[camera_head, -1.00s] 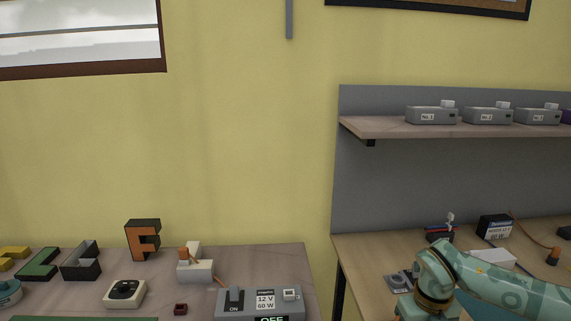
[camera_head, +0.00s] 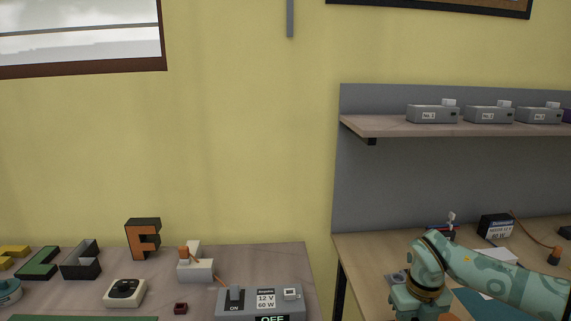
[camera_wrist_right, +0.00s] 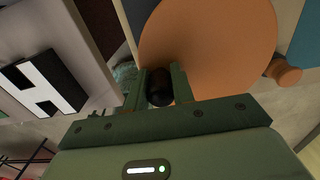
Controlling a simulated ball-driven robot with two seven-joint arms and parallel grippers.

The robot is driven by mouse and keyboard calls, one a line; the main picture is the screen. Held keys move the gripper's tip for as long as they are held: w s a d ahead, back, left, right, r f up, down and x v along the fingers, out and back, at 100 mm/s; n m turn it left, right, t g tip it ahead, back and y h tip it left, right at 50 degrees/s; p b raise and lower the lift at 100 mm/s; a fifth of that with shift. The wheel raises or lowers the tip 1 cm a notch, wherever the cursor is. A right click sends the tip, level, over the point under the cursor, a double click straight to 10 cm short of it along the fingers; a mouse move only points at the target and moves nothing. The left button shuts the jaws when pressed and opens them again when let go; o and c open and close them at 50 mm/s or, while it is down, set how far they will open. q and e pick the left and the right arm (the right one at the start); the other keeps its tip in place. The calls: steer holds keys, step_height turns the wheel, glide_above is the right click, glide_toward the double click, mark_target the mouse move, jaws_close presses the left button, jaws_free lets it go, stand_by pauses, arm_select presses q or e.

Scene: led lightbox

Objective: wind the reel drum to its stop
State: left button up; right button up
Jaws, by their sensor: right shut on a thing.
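The reel drum appears as a large orange disc (camera_wrist_right: 218,42) filling the upper middle of the right wrist view. My right gripper (camera_wrist_right: 159,80) is shut on a dark rounded knob (camera_wrist_right: 159,92), which sits between its two fingers in front of the disc's lower left edge. How the knob joins the drum is hidden by the fingers. In the head view my right arm reaches in from the right over the right bench, and its gripper is below the frame. The drum cannot be made out there. My left gripper is in neither view.
A small orange knob (camera_wrist_right: 284,73) is at right. In the head view, a grey power box (camera_head: 262,300) stands on the left bench, and a shelf (camera_head: 385,125) overhangs the right bench.

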steer(key=shift+o, duration=0.2)
steer(key=shift+w+a+f, duration=0.1)
steer(key=shift+w+f, duration=0.3)
steer(key=shift+w, duration=0.25)
steer(key=shift+w, duration=0.2)
steer(key=o, duration=0.5)
steer(key=shift+c, duration=0.2)
steer(key=shift+o, duration=0.9)
steer(key=shift+w+d+f, duration=0.1)
steer(key=shift+d, duration=0.2)
steer(key=r+p, duration=0.4)
steer(key=r, duration=0.1)
steer(key=r+p, duration=0.2)
steer(key=shift+w+r, duration=0.25)
steer(key=shift+r, duration=0.05)
steer(key=shift+f, duration=0.1)
